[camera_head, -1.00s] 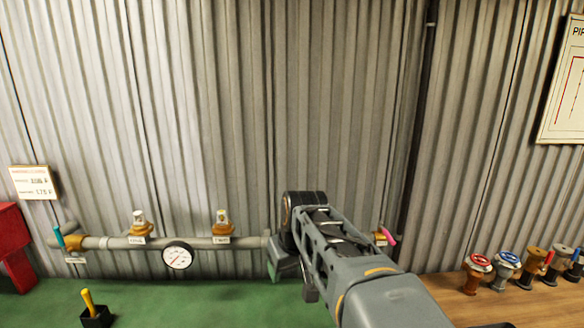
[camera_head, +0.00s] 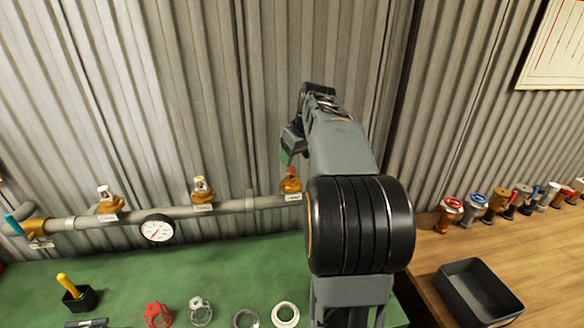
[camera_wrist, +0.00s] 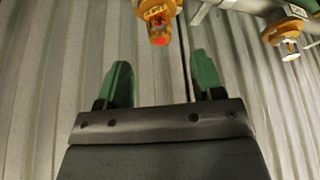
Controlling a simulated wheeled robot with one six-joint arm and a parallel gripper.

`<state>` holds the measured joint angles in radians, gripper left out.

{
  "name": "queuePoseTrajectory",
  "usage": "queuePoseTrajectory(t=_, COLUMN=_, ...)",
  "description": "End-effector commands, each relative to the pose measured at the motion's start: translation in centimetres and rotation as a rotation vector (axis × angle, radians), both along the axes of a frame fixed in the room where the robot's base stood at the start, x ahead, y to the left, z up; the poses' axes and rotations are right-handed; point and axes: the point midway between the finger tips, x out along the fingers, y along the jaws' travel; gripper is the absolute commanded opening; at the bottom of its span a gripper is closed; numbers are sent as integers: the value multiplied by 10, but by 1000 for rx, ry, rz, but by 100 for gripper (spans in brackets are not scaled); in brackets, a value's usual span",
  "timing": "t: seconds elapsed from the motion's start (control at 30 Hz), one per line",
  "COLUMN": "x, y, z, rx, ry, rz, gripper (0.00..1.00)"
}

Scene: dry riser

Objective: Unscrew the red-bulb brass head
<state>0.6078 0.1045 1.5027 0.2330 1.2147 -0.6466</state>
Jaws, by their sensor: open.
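The red-bulb brass head (camera_head: 290,184) stands upright on the right part of the grey pipe (camera_head: 238,206), a white tag below it. In the wrist view the brass head (camera_wrist: 155,14) is near the top edge, its red bulb pointing down at the gap between my fingers. My gripper (camera_wrist: 164,78) is open and empty, with green fingers apart from the head. In the head view my gripper (camera_head: 287,152) is just above the red bulb, partly hidden by my arm.
Other brass heads, one yellow-marked (camera_head: 203,189) and one white-topped (camera_head: 107,200), stand left along the pipe. A gauge (camera_head: 157,229) hangs from it. Loose fittings lie on the green bench (camera_head: 190,268). A black tray (camera_head: 477,292) and several valves are on the wooden bench at right.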

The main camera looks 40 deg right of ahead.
Motion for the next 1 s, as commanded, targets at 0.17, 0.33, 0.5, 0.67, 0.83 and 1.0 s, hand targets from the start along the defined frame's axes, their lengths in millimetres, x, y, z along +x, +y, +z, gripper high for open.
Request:
queuePoseTrajectory(t=0.17, x=11, y=0, z=-28, rx=3, ry=3, rz=-1, gripper=61)
queuePoseTrajectory(t=0.33, x=19, y=-1, z=-48, rx=2, ry=2, rz=-2, gripper=61)
queuePoseTrajectory(t=0.5, x=23, y=-2, z=-59, rx=0, ry=0, rz=-4, gripper=61)
queuePoseTrajectory(t=0.67, x=25, y=-2, z=-63, rx=0, ry=0, rz=-5, gripper=61)
queuePoseTrajectory(t=0.83, x=25, y=-2, z=-64, rx=0, ry=0, rz=-5, gripper=61)
queuePoseTrajectory(t=1.0, x=25, y=-2, z=-64, rx=0, ry=0, rz=-5, gripper=55)
